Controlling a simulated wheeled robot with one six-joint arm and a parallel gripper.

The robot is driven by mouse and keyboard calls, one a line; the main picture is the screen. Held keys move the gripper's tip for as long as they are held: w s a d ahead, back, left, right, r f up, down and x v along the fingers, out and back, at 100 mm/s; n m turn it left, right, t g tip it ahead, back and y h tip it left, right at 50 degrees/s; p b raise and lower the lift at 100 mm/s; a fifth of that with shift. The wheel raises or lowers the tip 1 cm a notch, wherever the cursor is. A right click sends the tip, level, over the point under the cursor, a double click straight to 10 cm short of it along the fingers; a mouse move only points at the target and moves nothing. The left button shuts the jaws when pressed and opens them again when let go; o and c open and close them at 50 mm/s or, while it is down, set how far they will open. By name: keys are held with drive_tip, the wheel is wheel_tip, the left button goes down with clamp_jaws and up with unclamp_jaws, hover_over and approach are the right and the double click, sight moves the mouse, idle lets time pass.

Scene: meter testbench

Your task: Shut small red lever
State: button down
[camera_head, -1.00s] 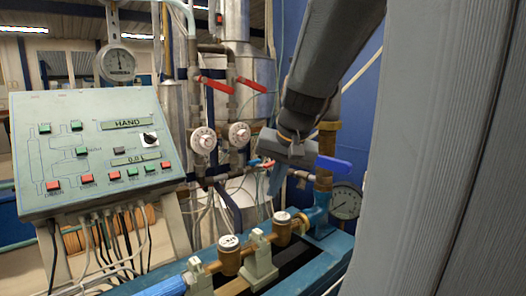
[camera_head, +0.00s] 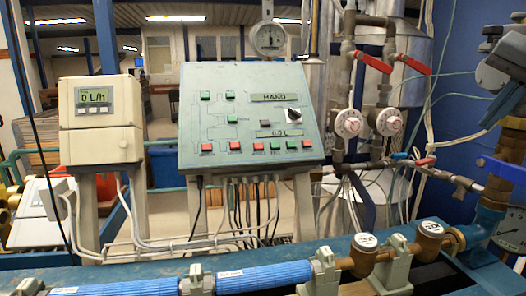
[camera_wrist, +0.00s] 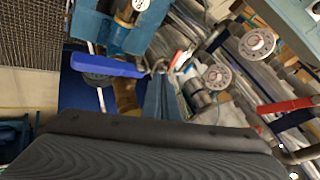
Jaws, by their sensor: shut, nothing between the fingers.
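The small red lever (camera_head: 426,161) sits on the thin pipe beneath the two white dials, just right of a small blue lever (camera_head: 399,156). In the wrist view a small red lever (camera_wrist: 177,60) shows just beyond and right of my fingertips. My gripper (camera_head: 489,124) is at the right edge of the head view, above and to the right of the small red lever and apart from it. In the wrist view its blue fingers (camera_wrist: 160,82) are together and empty. The lever's exact angle is hard to tell.
Two larger red levers (camera_head: 413,63) (camera_head: 373,62) sit above the dials. A large blue lever (camera_wrist: 107,66) lies left of my fingers in the wrist view. A control panel (camera_head: 250,118) and a flow display (camera_head: 100,120) stand left; blue pipework (camera_head: 265,277) runs in front.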

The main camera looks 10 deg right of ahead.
drive_tip(key=f+b, duration=0.1)
drive_tip(key=b, duration=0.1)
drive_tip(key=p, duration=0.5)
approach(422, 162)
drive_tip(key=w+d+f, duration=0.2)
drive_tip(key=d+f, duration=0.1)
drive_tip(key=f, duration=0.3)
drive_tip(key=shift+w, duration=0.4)
drive_tip(key=shift+w+a, duration=0.75)
drive_tip(key=shift+w, duration=0.1)
drive_tip(key=shift+s, duration=0.1)
